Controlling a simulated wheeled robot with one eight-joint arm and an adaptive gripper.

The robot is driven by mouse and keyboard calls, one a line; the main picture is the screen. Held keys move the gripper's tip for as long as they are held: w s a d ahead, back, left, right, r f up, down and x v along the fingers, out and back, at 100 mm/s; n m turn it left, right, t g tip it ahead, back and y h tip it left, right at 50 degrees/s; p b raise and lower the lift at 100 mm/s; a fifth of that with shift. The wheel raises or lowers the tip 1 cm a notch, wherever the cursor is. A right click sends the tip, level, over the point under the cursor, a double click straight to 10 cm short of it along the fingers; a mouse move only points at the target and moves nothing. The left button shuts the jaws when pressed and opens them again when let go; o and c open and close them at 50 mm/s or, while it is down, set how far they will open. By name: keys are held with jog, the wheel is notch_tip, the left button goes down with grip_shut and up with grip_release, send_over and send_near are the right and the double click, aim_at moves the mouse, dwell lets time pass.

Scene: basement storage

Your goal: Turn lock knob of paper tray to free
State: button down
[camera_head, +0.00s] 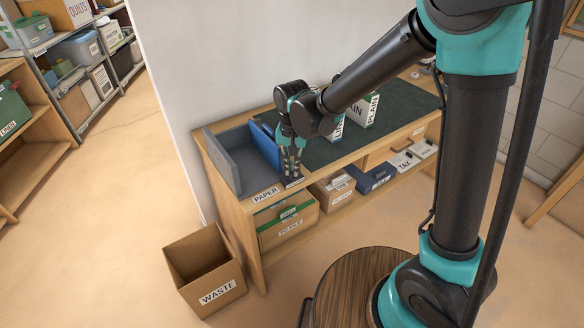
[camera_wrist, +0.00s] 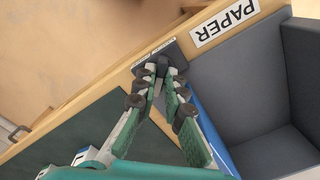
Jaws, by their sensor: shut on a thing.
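The grey paper tray (camera_head: 222,160) stands at the left end of the wooden bench, with a PAPER label (camera_head: 266,195) on the bench front edge. In the wrist view the tray (camera_wrist: 258,75) fills the right side, beside the PAPER label (camera_wrist: 224,23). A dark plate (camera_wrist: 177,54) with a light marked strip lies on the wooden edge. My gripper (camera_head: 291,180) reaches down to this plate. In the wrist view its fingertips (camera_wrist: 162,78) are closed around the small dark lock knob (camera_wrist: 162,65). The fingers partly hide the knob, and I cannot read its setting.
A blue panel (camera_head: 264,144) stands between tray and gripper. PLAIN boxes (camera_head: 361,107) stand farther right on the dark green mat (camera_head: 405,97). Labelled boxes (camera_head: 287,220) fill the shelf below. An open WASTE box (camera_head: 204,270) is on the floor, with free floor to its left.

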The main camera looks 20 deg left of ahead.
aim_at(292, 171)
jog(key=c, duration=1.6)
grip_release()
jog(key=shift+r, duration=0.1)
notch_tip(292, 171, up, 12)
